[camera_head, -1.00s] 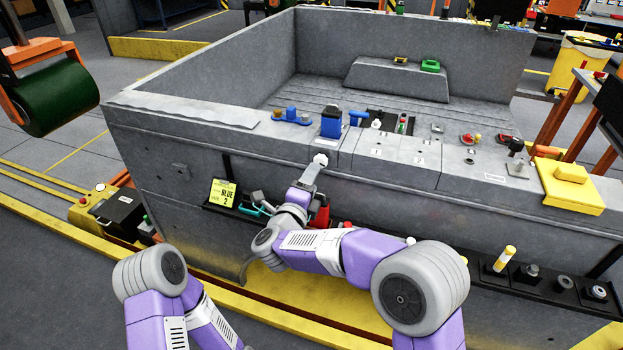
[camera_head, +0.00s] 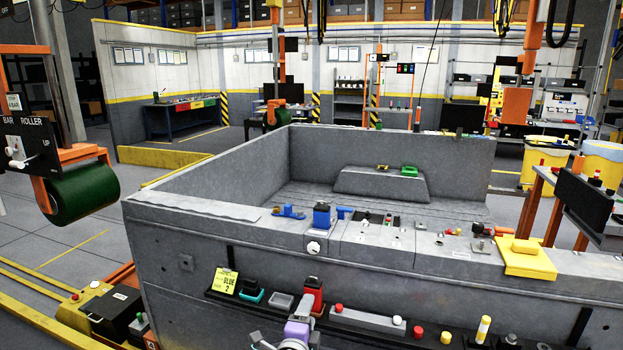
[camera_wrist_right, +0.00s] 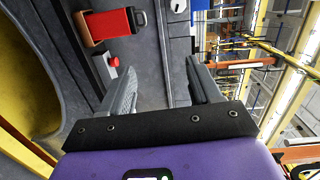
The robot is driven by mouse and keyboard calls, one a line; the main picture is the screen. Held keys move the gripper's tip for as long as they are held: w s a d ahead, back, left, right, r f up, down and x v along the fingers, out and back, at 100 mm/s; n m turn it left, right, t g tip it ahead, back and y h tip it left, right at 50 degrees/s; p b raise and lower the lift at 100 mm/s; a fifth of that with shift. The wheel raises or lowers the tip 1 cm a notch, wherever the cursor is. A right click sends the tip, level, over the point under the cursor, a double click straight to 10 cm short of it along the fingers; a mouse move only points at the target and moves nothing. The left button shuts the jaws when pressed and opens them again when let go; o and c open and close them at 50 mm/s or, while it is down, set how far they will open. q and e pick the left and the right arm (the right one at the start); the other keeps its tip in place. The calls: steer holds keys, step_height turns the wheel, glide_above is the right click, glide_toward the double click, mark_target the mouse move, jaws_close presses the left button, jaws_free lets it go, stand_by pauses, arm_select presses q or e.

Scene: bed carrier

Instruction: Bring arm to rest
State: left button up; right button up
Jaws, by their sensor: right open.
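My right gripper (camera_head: 304,304) shows at the bottom middle of the head view, in front of the grey bed carrier (camera_head: 210,290). It points up along the carrier's front wall, below the top ledge. In the right wrist view its two grey fingers (camera_wrist_right: 160,88) stand apart with nothing between them. A red block-shaped item (camera_wrist_right: 112,24) shows beyond the fingers. Most of my right arm is below the head view. My left gripper is not clearly seen.
A front shelf holds a yellow BLUE 2 card (camera_head: 226,281), a red item (camera_head: 313,292) and several buttons. A blue box-shaped item (camera_head: 322,214) and a yellow block (camera_head: 526,260) sit on the top ledge. A green roller (camera_head: 82,192) hangs at left.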

steer(key=s+d+f+n+g+y+p, duration=0.25)
steer(key=d+f+n, duration=0.2)
steer(key=f, duration=0.65)
steer(key=s+d+f+n+g+y+p, duration=0.1)
steer(key=s+d+f+n+g+y, duration=0.4)
steer(key=f, duration=0.6)
arm_select(q)
step_height(320, 180, up, 7)
steer(key=w+p, duration=0.1)
steer(key=p, duration=0.2)
steer(key=shift+p, duration=0.35)
arm_select(e)
steer(key=s+f+n+g, duration=0.4)
steer(key=s+f, duration=0.1)
steer(key=s, duration=0.7)
steer(key=s+d+f+n+g, duration=0.1)
steer(key=s+f+n+g, duration=0.3)
steer(key=s, duration=0.9)
steer(key=shift+d+f+g+y, duration=0.2)
steer(key=shift+f+g+y, duration=0.15)
steer(key=shift+g, duration=0.1)
arm_select(q)
steer(key=shift+d+r, duration=0.1)
arm_select(e)
steer(key=shift+s, duration=0.1)
